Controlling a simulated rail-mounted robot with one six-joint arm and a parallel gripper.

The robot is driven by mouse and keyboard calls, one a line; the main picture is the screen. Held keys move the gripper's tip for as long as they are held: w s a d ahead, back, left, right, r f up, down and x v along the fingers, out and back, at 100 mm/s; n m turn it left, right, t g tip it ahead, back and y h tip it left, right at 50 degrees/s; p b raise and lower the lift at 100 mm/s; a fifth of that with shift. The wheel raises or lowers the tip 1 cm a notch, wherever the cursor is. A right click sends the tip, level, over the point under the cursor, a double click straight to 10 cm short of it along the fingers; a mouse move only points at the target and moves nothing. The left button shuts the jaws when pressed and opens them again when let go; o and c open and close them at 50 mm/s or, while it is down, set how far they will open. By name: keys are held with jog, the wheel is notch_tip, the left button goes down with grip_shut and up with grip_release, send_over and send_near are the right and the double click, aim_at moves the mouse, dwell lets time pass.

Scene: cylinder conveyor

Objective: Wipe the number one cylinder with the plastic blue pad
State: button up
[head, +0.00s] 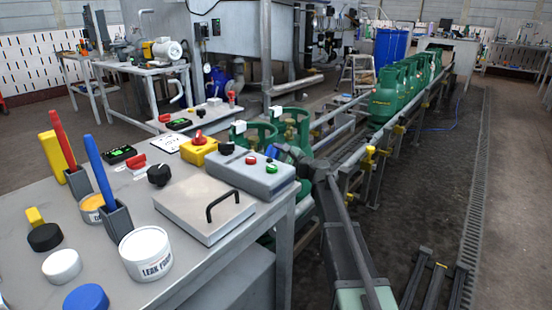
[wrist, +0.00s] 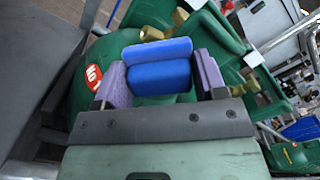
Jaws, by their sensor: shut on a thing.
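My gripper (wrist: 160,78) is shut on the plastic blue pad (wrist: 160,80), which sits between its two purple-lined fingers. The number one cylinder (wrist: 75,105) is green, with a red "NO 1" label on its side, left of and behind the pad in the wrist view. The pad overlaps the cylinder's upper part there; I cannot tell whether they touch. In the head view my gripper (head: 288,154) is beside two green cylinders just past the table's right end, and a bit of the blue pad (head: 272,151) shows. No number label is readable there.
A grey table (head: 190,262) at front left carries a button box (head: 247,172), a lidded metal box (head: 205,208), a white tub (head: 146,254) and brushes in holders. More green cylinders (head: 390,98) line the conveyor (head: 352,152) further back. Brass valves (wrist: 180,17) show close to the pad. Floor at right is mostly clear.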

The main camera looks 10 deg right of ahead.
jog(key=shift+w+a, duration=0.2)
jog(key=shift+w+d, duration=0.1)
jog(key=shift+w+d, duration=0.9)
jog(key=shift+d, duration=0.2)
jog(key=shift+w+d, duration=1.1)
jog(key=shift+s+a, duration=2.15)
jog(key=shift+a, duration=0.25)
jog(key=shift+d, duration=0.1)
